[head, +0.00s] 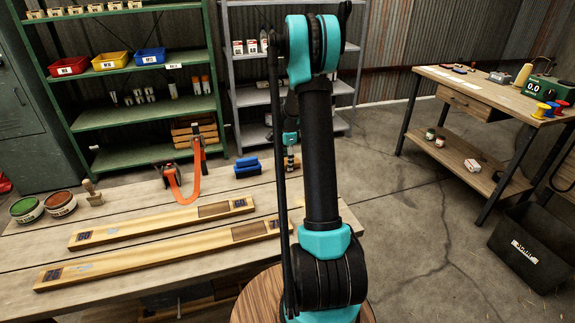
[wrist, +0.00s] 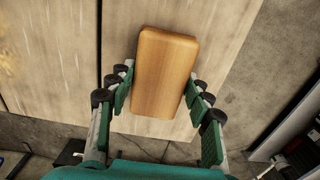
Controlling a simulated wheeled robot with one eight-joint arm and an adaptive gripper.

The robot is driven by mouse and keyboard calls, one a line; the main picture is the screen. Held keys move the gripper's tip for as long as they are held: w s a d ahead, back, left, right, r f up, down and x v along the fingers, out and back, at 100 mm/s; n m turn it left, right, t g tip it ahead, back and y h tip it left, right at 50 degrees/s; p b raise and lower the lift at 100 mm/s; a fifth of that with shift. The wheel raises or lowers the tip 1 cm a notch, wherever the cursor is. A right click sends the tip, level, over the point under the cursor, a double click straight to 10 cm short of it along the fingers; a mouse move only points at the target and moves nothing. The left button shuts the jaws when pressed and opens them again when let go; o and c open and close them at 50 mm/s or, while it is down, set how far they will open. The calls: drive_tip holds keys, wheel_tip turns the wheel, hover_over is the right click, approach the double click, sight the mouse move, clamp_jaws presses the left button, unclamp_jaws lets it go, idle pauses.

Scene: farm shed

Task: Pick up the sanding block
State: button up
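A smooth orange-brown wooden block (wrist: 165,75), which I take as the sanding block, lies over the pale tabletop (wrist: 235,35) in the wrist view. My gripper (wrist: 163,80) has its fingers spread on both sides of the block, their dark green pads facing its long sides. A narrow gap shows on the left; on the right I cannot tell whether the pad touches. In the head view my gripper (head: 290,140) is small and partly hidden behind my arm, over the bench's far right part. The block is not clear there.
On the workbench (head: 140,205), a blue block-like item (head: 247,167), an orange strap (head: 184,190), two long wooden boards (head: 160,222) and round tins (head: 60,203) lie left of my gripper. A green shelf (head: 140,115) and a grey shelf (head: 250,98) stand behind.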

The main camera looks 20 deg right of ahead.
drive_tip(key=c, duration=0.6)
drive_tip(key=shift+r, duration=0.1)
wheel_tip(320, 180, up, 20)
drive_tip(key=shift+f, duration=0.1)
idle(0.3)
drive_tip(key=o, duration=0.6)
drive_tip(key=c, duration=0.4)
drive_tip(key=shift+s, duration=0.1)
